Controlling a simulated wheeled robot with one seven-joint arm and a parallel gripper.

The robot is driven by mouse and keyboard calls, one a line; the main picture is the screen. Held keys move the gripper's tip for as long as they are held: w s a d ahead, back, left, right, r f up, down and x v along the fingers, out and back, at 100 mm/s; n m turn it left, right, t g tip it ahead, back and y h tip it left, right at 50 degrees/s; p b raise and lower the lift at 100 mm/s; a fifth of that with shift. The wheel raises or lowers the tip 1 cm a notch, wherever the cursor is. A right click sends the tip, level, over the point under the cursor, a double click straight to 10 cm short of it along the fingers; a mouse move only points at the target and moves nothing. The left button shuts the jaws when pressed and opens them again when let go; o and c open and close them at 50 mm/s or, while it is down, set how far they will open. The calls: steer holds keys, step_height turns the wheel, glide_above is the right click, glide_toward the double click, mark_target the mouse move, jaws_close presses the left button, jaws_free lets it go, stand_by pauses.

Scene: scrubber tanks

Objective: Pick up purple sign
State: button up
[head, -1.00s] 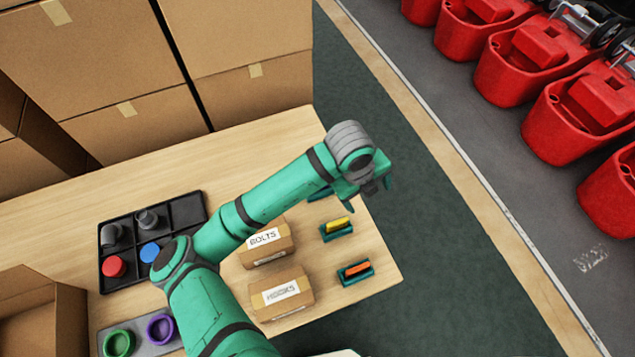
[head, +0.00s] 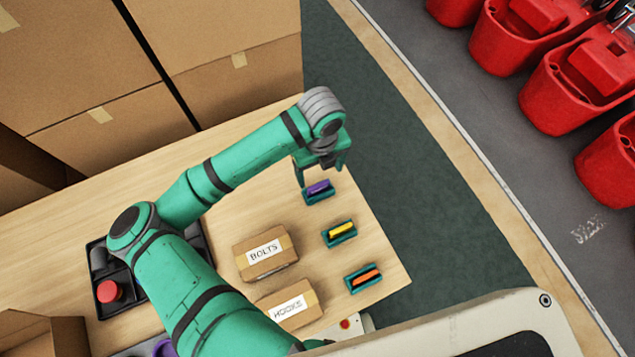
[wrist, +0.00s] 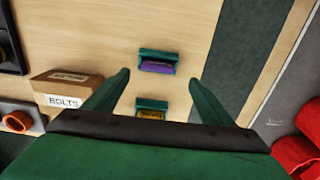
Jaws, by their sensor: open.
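The purple sign (head: 318,187) sits in a small teal holder (head: 320,198) on the wooden table, near its right edge. It also shows in the wrist view (wrist: 158,67), ahead of and between my fingers. My gripper (head: 322,172) is open and empty, above and just behind the sign in the head view. In the wrist view my two green fingers (wrist: 160,92) are spread wide, and nothing is between them at their height. The purple sign is apart from both fingers.
A yellow sign (head: 340,229) and an orange sign (head: 366,277) stand in similar holders nearer the front. Boxes marked BOLTS (head: 264,252) and HOOKS (head: 290,304) lie to their left. Large cardboard boxes (head: 235,80) stand behind the table. Green floor is free at the right.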

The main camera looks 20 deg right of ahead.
mark_target(319, 185)
steer(key=shift+f, duration=1.6)
steer(key=shift+a+f, duration=0.15)
steer(key=shift+f, duration=1.15)
steer(key=shift+a+f, duration=0.15)
steer(key=shift+f, duration=1.1)
steer(key=c, duration=1.2)
steer(key=shift+o, duration=0.2)
steer(key=shift+s+d, duration=0.1)
steer(key=shift+s, duration=0.05)
